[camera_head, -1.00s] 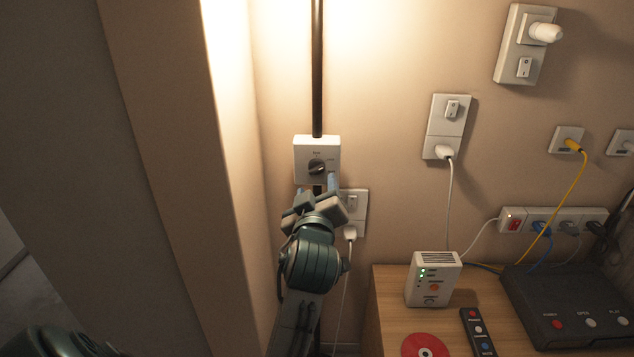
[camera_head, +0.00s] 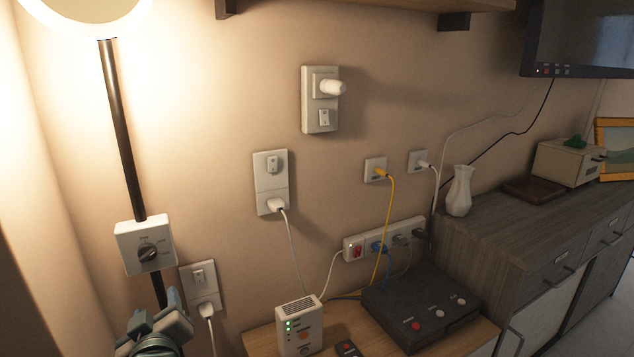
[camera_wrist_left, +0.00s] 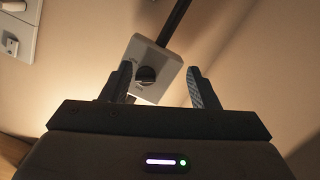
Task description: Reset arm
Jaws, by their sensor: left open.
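My left gripper (camera_head: 155,309) is at the bottom left of the head view, just below a white control box with a black rotary knob (camera_head: 146,246). The box sits on a dark pole that rises to a bright round lamp (camera_head: 85,12). In the left wrist view my left gripper (camera_wrist_left: 160,82) has its two fingers apart with nothing held. The control box (camera_wrist_left: 153,70) shows beyond and between the fingertips, apparently not gripped. My right gripper is not in view.
A wall socket (camera_head: 201,289) with a plug is right of the gripper. A wooden table holds a white router (camera_head: 299,328) and a black box (camera_head: 421,306). A power strip (camera_head: 385,239) is on the wall. A grey cabinet (camera_head: 520,235) with a white vase (camera_head: 459,190) stands right.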

